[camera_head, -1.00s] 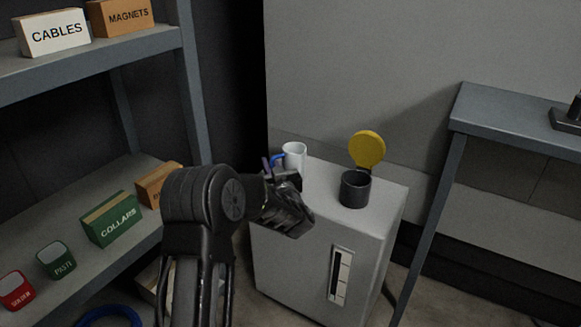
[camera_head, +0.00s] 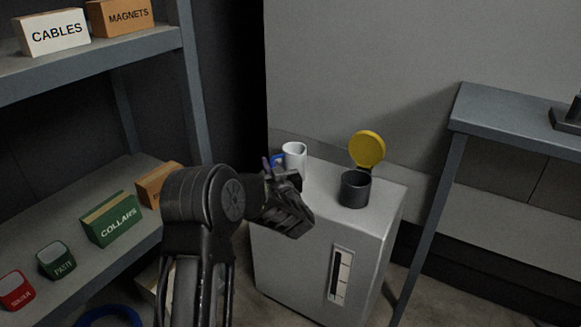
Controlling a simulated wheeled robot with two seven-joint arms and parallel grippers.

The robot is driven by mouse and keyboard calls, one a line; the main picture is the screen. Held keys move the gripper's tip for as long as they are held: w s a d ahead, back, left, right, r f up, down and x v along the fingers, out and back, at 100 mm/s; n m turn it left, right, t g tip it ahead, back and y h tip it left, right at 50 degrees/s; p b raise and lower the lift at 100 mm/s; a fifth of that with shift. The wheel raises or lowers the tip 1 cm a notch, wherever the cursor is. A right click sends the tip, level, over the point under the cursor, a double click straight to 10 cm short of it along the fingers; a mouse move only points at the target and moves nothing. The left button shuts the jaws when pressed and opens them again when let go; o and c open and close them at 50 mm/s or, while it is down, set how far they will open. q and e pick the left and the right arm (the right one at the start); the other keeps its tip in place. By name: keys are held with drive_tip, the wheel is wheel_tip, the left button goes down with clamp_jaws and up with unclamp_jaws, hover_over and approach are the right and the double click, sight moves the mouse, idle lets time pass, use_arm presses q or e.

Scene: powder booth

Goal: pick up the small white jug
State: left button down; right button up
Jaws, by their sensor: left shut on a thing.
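The small white jug (camera_head: 295,155) has a blue handle on its left side. It stands upright, or nearly so, at the back left of the top of a grey cabinet (camera_head: 385,205). My left gripper (camera_head: 277,170) is at the jug's front left, by the blue handle, and is shut on the jug. The fingers are small and partly hidden by the wrist, so the exact contact does not show. The jug's lower part is partly hidden behind the gripper. I cannot tell if its base touches the cabinet top. My right gripper is not in view.
A dark cup (camera_head: 355,189) with a raised yellow lid (camera_head: 367,150) stands right of the jug on the cabinet. A shelf rack (camera_head: 95,60) with labelled boxes is at left. A grey table (camera_head: 510,115) is at right. The cabinet's front top is clear.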

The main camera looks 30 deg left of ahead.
use_arm(q)
drive_tip(key=shift+r, duration=0.2)
idle(0.6)
wheel_tip(320, 180, up, 10)
drive_tip(key=p, duration=0.4)
drive_tip(key=shift+f, duration=0.2)
idle(0.4)
drive_tip(key=shift+w+d, duration=0.1)
idle(0.6)
